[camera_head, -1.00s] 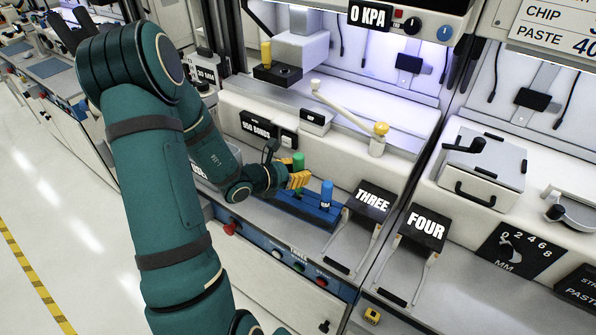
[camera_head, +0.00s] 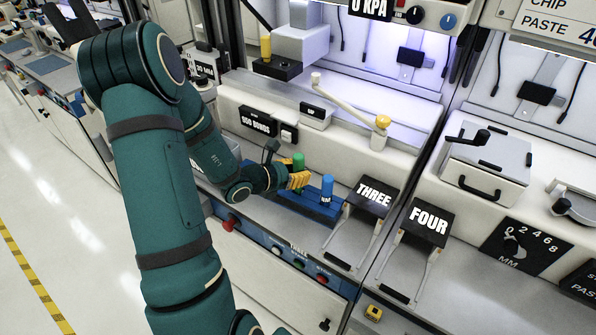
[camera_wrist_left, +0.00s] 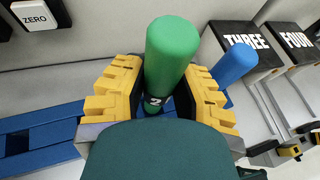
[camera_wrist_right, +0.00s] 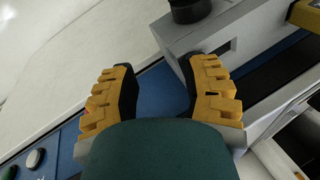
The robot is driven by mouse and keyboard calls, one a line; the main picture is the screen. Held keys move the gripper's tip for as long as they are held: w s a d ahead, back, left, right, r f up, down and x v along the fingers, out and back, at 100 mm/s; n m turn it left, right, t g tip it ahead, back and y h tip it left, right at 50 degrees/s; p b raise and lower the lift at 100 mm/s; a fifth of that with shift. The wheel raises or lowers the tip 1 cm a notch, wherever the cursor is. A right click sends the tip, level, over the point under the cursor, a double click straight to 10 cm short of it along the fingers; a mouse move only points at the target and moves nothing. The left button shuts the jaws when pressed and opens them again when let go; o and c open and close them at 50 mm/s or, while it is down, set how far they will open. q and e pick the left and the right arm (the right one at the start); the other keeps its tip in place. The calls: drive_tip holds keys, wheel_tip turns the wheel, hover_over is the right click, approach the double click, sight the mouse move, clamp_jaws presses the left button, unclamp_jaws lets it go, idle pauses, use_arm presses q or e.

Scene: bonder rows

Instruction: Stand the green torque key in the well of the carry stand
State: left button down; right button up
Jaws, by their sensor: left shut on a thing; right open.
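The green torque key (camera_head: 298,161) is upright between the yellow fingers of my left gripper (camera_head: 296,179), which is shut on it. It also shows in the left wrist view (camera_wrist_left: 173,55), with a dark marked band low down. It is over a long blue rack (camera_head: 283,198); its lower end is hidden, so I cannot tell whether it sits in the rack. A blue key (camera_head: 327,188) stands upright at the rack's right end. My right gripper (camera_wrist_right: 163,90) is open and empty in the right wrist view. I cannot identify the carry stand for certain.
Signs THREE (camera_head: 375,194) and FOUR (camera_head: 429,223) stand on the bench right of the rack. In the right wrist view, a grey block with a black knob (camera_wrist_right: 190,10) is near the right fingers.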

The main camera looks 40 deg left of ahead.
use_arm(q)
drive_tip(key=shift+f+b, duration=0.5)
drive_tip(key=shift+f, duration=0.1)
drive_tip(key=shift+s+f, duration=0.1)
drive_tip(key=shift+f, duration=0.15)
drive_tip(key=shift+d+f+b, duration=0.15)
drive_tip(key=shift+f+b, duration=0.15)
drive_tip(key=shift+b, duration=0.3)
drive_tip(key=shift+s+f+b, duration=0.2)
drive_tip(key=shift+f+b, duration=0.1)
drive_tip(key=shift+b, duration=0.05)
